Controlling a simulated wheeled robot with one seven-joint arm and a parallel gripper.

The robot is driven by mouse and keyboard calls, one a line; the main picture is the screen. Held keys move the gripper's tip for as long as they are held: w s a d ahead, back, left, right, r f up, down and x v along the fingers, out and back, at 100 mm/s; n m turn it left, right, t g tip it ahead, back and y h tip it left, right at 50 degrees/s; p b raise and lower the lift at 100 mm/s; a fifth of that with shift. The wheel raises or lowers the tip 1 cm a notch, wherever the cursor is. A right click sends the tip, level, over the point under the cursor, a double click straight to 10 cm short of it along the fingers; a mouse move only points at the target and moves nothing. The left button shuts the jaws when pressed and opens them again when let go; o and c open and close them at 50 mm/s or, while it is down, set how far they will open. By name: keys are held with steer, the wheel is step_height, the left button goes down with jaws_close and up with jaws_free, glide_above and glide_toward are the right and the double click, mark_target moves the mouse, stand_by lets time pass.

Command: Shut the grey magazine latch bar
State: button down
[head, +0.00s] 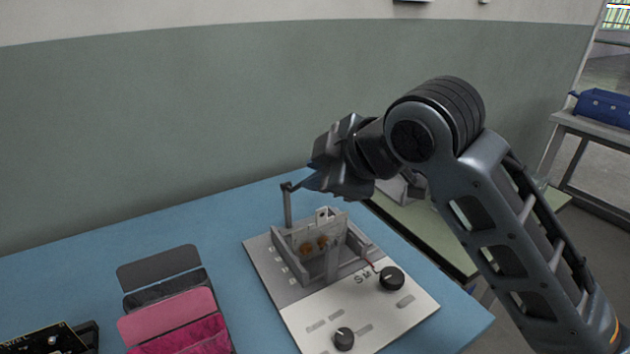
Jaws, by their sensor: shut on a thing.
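The grey latch bar (288,209) stands upright at the back left of the grey magazine (325,268). Its top end bends toward my gripper. My gripper (303,184) reaches in from the right, and its fingertips are shut on the top end of the bar. The exact contact is small and partly hidden by the fingers. The magazine is an open-topped box on a white and grey panel (310,325), with round copper-coloured parts inside.
Black knobs (391,278) sit on the panel's front right. The blue table (215,232) is clear behind the boxes. A wall rises behind.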

step_height(320, 180, down, 7)
steer(key=s+d+t+y+b, duration=0.1)
steer(key=s+t+y+b, duration=0.1)
steer(key=b, duration=1.1)
steer(key=shift+s+d+t+y, duration=0.3)
steer(key=shift+t+y, duration=0.2)
steer(key=shift+t, duration=0.6)
steer(key=c, duration=1)
jaws_free()
